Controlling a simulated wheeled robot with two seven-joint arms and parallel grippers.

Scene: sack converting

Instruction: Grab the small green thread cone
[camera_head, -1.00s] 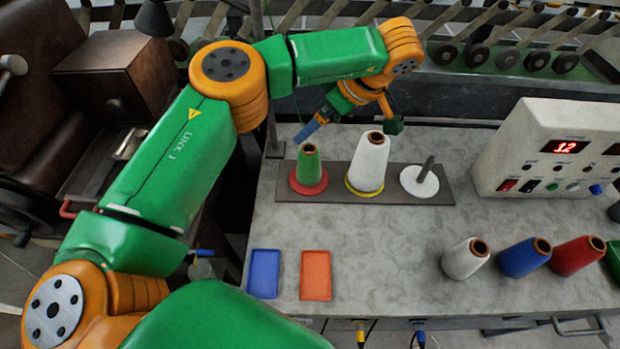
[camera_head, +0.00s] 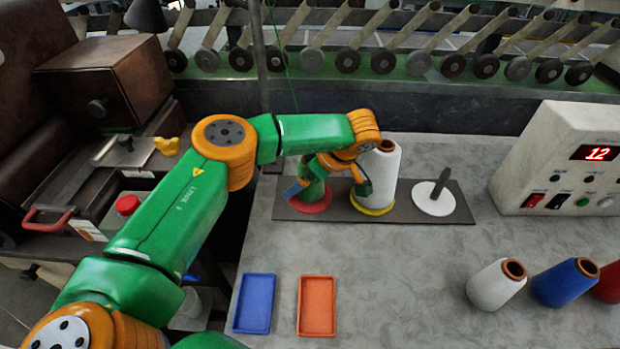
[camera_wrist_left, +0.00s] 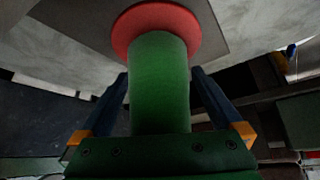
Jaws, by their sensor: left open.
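The small green thread cone (camera_head: 314,190) stands upright on a red disc (camera_head: 312,206) at the left end of a dark base plate (camera_head: 285,207). My left gripper (camera_head: 328,187) is at the cone, and the arm partly hides its top in the head view. In the left wrist view the green cone (camera_wrist_left: 160,85) fills the space between the open blue fingers of my left gripper (camera_wrist_left: 160,76). A gap shows beside the cone near the finger bases; contact at the tips is unclear. My right gripper is not in view.
A tall white cone (camera_head: 384,175) on a yellow disc stands close to the right of the gripper. Blue (camera_head: 255,303) and orange (camera_head: 317,306) trays lie in front.

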